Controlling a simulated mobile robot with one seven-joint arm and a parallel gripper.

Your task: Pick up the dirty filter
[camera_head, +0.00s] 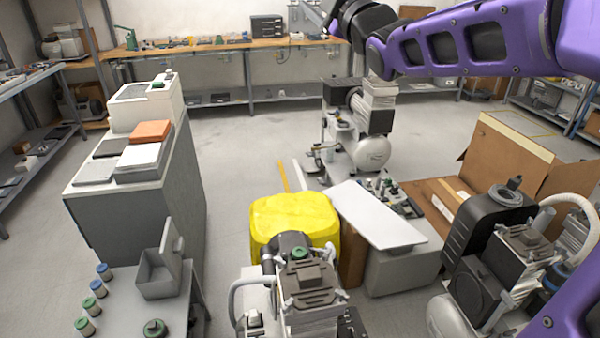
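I cannot tell for sure which part is the dirty filter. Several small filter-like cylinders with blue or green caps stand on a grey table at the lower left, such as a blue-capped one (104,271) and a green-capped one (85,326). A wider green-topped part (155,328) stands to their right. A green ring-topped part (299,253) sits on the near compressor (311,285). My purple arm crosses the upper right. My gripper (311,13) seems to be at its far end near the top edge, well away from these parts; its fingers are unclear.
A grey open bin (160,274) stands on the grey table (190,300). A grey cabinet (140,215) is behind it. A yellow container (293,217), a white panel (378,215), another compressor (490,265) and a cardboard box (510,150) crowd the middle and right.

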